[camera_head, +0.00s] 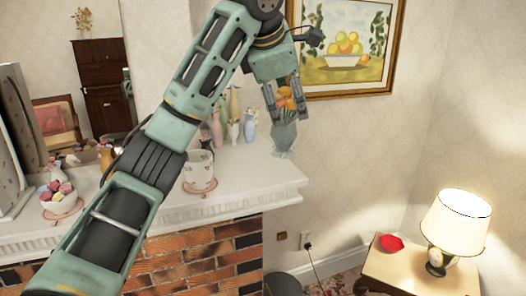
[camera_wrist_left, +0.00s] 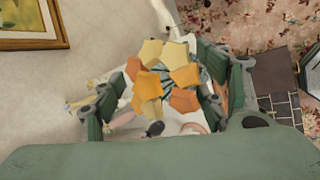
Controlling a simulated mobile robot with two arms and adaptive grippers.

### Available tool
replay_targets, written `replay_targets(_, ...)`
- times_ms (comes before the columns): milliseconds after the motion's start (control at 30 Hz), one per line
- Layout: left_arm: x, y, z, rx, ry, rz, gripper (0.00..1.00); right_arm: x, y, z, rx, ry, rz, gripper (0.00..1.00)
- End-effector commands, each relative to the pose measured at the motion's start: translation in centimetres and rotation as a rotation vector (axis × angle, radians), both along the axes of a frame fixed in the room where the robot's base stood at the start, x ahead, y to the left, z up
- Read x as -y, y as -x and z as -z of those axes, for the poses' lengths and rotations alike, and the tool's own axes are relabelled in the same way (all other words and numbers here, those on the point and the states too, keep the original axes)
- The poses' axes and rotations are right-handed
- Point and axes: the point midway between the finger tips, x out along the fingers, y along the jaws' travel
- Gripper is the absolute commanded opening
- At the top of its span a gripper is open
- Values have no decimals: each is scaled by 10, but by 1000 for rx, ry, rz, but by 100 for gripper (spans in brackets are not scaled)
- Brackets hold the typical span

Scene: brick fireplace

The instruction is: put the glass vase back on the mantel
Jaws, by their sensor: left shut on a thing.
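The glass vase (camera_head: 284,138) is pale blue-green and holds orange flowers (camera_head: 286,103). It is upright at the right end of the white mantel (camera_head: 246,169); its base appears at the level of the mantel top, but I cannot tell whether it touches. My left gripper (camera_head: 284,112) comes from above and is shut on the vase around its upper part. In the left wrist view, the orange and yellow flowers (camera_wrist_left: 165,75) fill the middle between the fingers and hide most of the vase. My right gripper is in neither view.
Several small vases, including a pink one (camera_head: 216,130) and a blue one (camera_head: 250,129), stand left of the gripper. A white pot (camera_head: 199,172) and a bowl (camera_head: 58,196) are on the mantel. A framed picture (camera_head: 341,60) hangs behind. A lamp (camera_head: 455,222) stands lower right.

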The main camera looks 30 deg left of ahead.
Motion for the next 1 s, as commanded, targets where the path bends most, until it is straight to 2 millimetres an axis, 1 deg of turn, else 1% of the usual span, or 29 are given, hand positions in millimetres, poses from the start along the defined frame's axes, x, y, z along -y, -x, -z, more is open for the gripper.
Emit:
replay_targets(33,-8,-5,6,-6,4,-2,28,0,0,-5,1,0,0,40)
replay_targets(167,-27,-19,21,-6,6,1,28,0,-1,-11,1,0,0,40)
replay_targets(200,-36,-23,23,-6,3,-4,28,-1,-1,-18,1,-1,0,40)
replay_targets(300,-55,-35,34,-4,-1,-4,28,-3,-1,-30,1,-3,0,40)
replay_targets(400,-69,-45,45,-3,-1,-2,28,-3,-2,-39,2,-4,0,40)
replay_targets(500,-80,-53,54,-3,0,-1,28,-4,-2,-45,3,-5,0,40)
replay_targets(667,-86,-58,63,1,0,3,28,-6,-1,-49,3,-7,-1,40)
replay_targets(900,-87,-58,94,-2,-1,2,28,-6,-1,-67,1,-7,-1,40)
replay_targets(1000,-86,-58,101,2,-1,3,28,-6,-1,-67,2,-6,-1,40)
